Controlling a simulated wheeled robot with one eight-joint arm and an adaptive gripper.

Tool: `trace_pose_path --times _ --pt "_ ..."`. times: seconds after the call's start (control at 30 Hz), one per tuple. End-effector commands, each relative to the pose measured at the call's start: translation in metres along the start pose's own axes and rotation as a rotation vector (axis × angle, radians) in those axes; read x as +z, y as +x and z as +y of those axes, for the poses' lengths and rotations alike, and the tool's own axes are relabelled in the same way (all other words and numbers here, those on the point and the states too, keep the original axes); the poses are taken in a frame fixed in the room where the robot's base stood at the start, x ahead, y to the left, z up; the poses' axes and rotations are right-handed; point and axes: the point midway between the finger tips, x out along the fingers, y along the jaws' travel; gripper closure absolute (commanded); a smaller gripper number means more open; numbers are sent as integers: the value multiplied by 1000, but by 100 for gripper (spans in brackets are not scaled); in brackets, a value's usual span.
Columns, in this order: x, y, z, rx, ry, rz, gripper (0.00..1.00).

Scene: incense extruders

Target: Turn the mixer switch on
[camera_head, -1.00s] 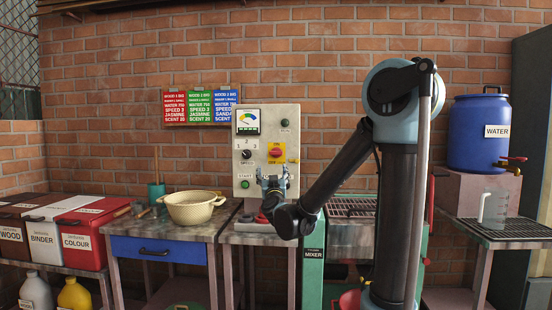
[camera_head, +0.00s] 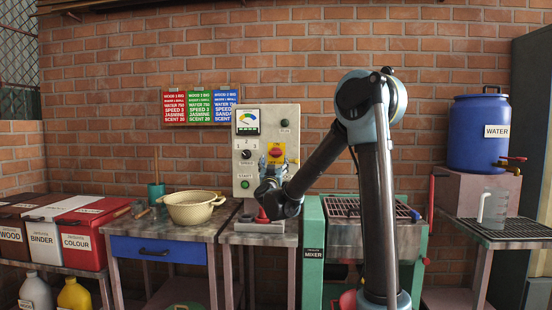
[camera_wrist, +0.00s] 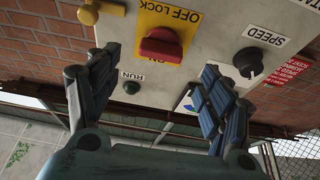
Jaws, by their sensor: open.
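The mixer switch is a red rotary knob (camera_head: 276,150) on a yellow plate, on the upright grey control panel (camera_head: 247,165). In the wrist view, the red knob (camera_wrist: 160,45) appears upside down, with OFF LOCK lettering above it on the yellow plate and partly hidden lettering below. My gripper (camera_head: 273,168) is open and empty, just in front of and slightly below the knob. In the wrist view, the fingers of my gripper (camera_wrist: 161,62) stand wide on either side of the knob, apart from it. The mixer (camera_head: 313,250) is the green machine to the right.
The panel also carries a speed dial (camera_wrist: 248,62), a RUN indicator (camera_wrist: 131,87), a green START button (camera_head: 245,184) and a gauge (camera_head: 247,121). A red object (camera_head: 262,216) sits below my gripper. A cream bowl (camera_head: 190,207) stands on the left table.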

Motion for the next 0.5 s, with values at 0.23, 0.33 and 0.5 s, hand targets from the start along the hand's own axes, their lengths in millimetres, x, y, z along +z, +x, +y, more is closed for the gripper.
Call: trace_pose_path --times 0.23,0.33,0.5 --pt "0 43 1 1 -2 0 27" --pt "0 57 0 1 -1 1 27" --pt "0 70 0 0 -1 0 27"
